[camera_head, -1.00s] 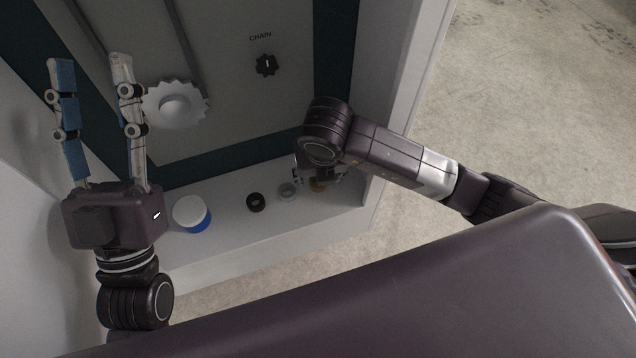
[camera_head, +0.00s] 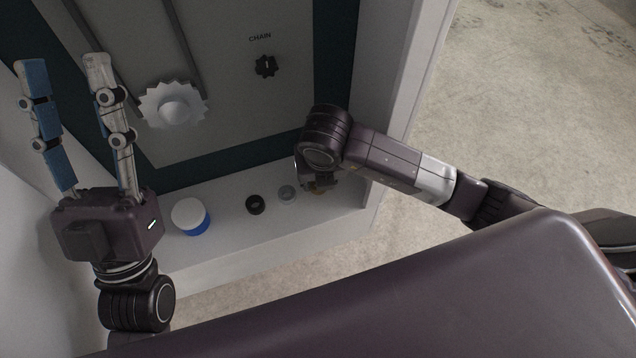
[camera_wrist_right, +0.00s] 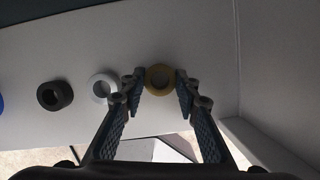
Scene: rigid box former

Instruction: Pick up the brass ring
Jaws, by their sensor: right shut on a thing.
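The brass ring (camera_wrist_right: 160,78) is a yellow-gold ring between the two fingertips of my right gripper (camera_wrist_right: 159,90) in the right wrist view. The gripper is shut on it, one fingertip on each side. In the head view the brass ring (camera_head: 316,187) shows only partly below my right wrist, which hides most of that gripper. Whether the ring is clear of the ledge is hard to tell. My left gripper (camera_head: 66,70) is open and empty at the left, its fingers pointing up the picture.
A grey-white ring (camera_wrist_right: 102,87) lies just left of my right gripper, with a black ring (camera_wrist_right: 55,95) farther left. A blue-and-white round container (camera_head: 190,216) stands on the pale ledge (camera_head: 230,232). A toothed wheel (camera_head: 173,104) and dark knob (camera_head: 265,66) are on the panel behind.

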